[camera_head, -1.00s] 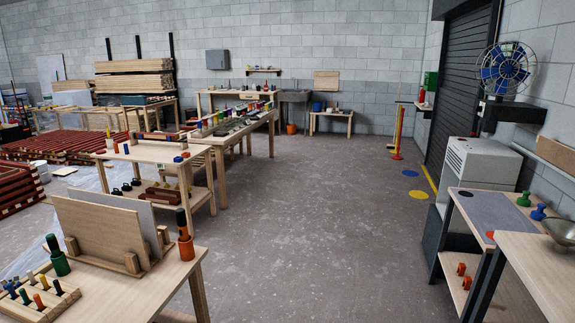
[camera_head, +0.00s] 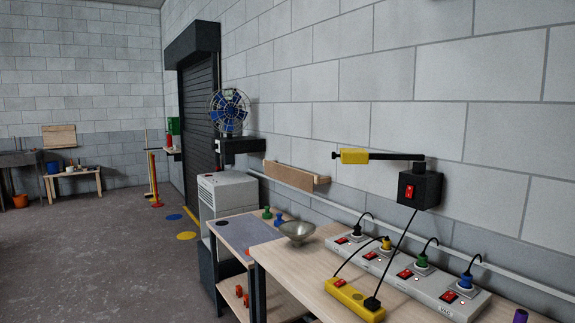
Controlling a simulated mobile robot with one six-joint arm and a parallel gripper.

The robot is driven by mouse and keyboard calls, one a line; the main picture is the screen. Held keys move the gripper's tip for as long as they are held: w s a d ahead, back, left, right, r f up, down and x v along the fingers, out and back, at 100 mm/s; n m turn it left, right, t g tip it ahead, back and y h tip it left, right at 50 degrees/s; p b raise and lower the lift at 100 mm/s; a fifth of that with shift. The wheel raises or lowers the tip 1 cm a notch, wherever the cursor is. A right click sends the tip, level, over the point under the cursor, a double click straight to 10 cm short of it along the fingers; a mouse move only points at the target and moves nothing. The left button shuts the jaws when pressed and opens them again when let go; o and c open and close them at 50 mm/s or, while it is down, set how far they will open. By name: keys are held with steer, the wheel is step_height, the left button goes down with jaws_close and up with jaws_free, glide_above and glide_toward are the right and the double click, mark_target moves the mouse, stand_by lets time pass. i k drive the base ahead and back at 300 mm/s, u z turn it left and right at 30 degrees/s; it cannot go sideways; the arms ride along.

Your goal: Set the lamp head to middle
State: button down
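The lamp (camera_head: 380,156) is on the right wall above the workbench. It has a black arm reaching left from a mount and a yellow head (camera_head: 355,156) near the arm's left end. Below the mount is a black box (camera_head: 419,189) with a red switch (camera_head: 409,191). A black cord runs from the box down to a yellow power strip (camera_head: 355,299) on the bench. I cannot tell whether the lamp is lit. My gripper is not in view.
The workbench (camera_head: 292,265) holds a long grey socket strip (camera_head: 405,270) with several plugs, and a metal bowl (camera_head: 297,231). A fan (camera_head: 230,111) sits on a wall shelf above a grey cabinet (camera_head: 225,195).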

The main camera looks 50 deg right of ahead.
mark_target(347, 156)
steer(key=z, duration=4.75)
steer(key=i, duration=0.1)
steer(key=u, duration=2.9)
steer(key=k, duration=0.95)
steer(key=u, duration=0.15)
steer(key=i, duration=0.7)
steer(key=z, duration=0.05)
